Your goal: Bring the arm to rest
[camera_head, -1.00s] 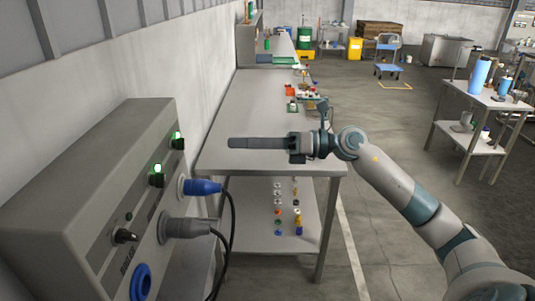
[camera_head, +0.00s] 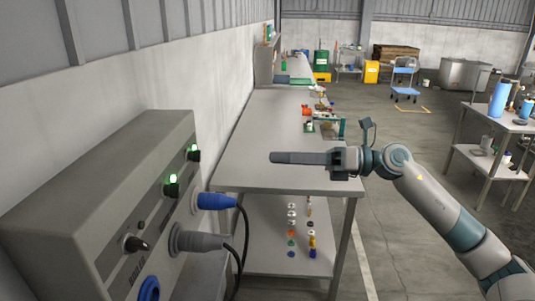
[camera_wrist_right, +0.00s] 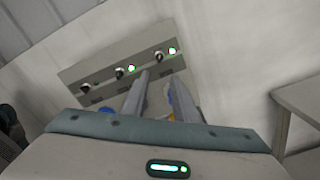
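My right arm reaches in from the lower right in the head view. Its gripper (camera_head: 273,158) points left and shows in front of the workbench top, to the right of the grey control box (camera_head: 110,190). In the right wrist view, the two fingers of the right gripper (camera_wrist_right: 160,76) are apart with nothing held between them. The control box (camera_wrist_right: 120,62) lies beyond the fingertips there, with a blue plug partly hidden behind a finger. My left arm and gripper are not in view.
A blue plug (camera_head: 216,201) and a grey plug (camera_head: 195,240) sit in the control box, with black cables hanging down. The workbench (camera_head: 265,125) carries small items at its far right, with more on its lower shelf. Open floor (camera_head: 400,145) lies to the right.

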